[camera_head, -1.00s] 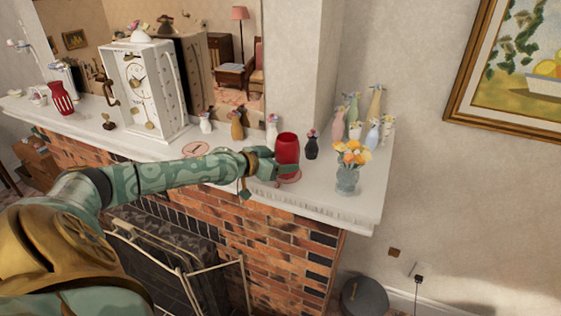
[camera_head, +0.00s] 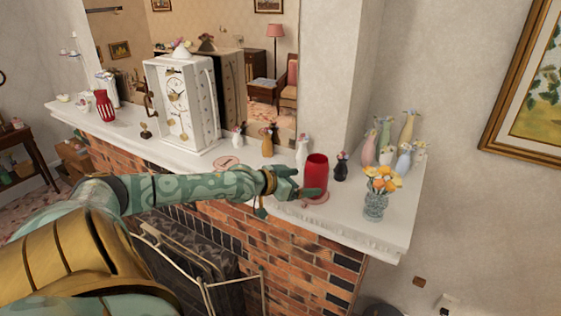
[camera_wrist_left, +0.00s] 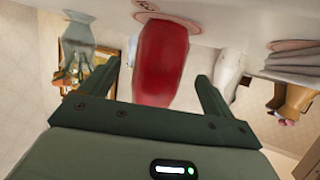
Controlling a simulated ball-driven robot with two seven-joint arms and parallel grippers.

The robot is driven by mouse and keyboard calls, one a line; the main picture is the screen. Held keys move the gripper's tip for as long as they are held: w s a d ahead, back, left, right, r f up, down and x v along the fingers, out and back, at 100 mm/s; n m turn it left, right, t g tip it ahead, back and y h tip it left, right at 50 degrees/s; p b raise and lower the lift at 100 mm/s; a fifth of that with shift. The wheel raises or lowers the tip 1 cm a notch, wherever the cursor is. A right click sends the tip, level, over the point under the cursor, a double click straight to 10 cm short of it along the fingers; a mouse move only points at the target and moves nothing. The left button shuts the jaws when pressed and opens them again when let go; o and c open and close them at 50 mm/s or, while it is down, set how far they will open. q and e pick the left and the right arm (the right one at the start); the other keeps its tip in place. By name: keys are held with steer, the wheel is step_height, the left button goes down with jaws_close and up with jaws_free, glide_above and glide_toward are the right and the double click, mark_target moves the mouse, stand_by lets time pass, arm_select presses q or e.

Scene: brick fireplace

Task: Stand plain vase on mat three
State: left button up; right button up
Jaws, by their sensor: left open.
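The plain red vase (camera_head: 317,172) stands upright on a round pinkish mat (camera_head: 322,201) near the right end of the white mantel. My left gripper (camera_head: 303,183) is at the vase's left and front side, low down. In the left wrist view, which is upside down, the vase (camera_wrist_left: 160,62) shows between the two spread fingers (camera_wrist_left: 158,70), with the mat's red ring (camera_wrist_left: 190,24) around its base. The fingers are open. A mark on the mat is partly visible but I cannot read it clearly. My right gripper is not in view.
A bare mat (camera_head: 226,163) lies left of the vase. A dark small vase (camera_head: 341,170), a white one (camera_head: 302,152) and a glass of orange flowers (camera_head: 376,204) stand close by. A white clock (camera_head: 182,105) and a red striped vase (camera_head: 104,108) stand farther left.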

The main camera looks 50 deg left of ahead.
arm_select(q)
steer(key=p+v, duration=0.3)
steer(key=v, duration=0.6)
steer(key=s+a+f+n+g+y, duration=0.15)
steer(key=s+a+f, duration=0.25)
steer(key=f, duration=0.4)
steer(key=s+a+f+g+y, duration=0.1)
steer(key=s+a+f+y, duration=0.25)
steer(key=f, duration=0.45)
steer(key=s+d+f+g, duration=0.1)
steer(key=s+f, duration=0.4)
steer(key=f, duration=0.2)
steer(key=s+d+f+g, duration=0.1)
steer(key=s+f+g, duration=0.1)
steer(key=s+f, duration=0.4)
steer(key=s+d+f+g, duration=0.3)
steer(key=s+d+f, duration=0.6)
steer(key=f, duration=0.4)
steer(key=s+d+f+m+g+h, duration=0.1)
steer(key=s+d+f, duration=0.3)
steer(key=d, duration=0.6)
steer(key=s+d+f+m+g+h, duration=0.1)
steer(key=s+d+f+m+g, duration=0.1)
steer(key=s+d, duration=0.5)
steer(key=d+f+g, duration=0.1)
steer(key=d+f, duration=0.1)
steer(key=shift+s+d+h, duration=0.2)
steer(key=shift+d+h, duration=0.1)
steer(key=shift+d, duration=0.1)
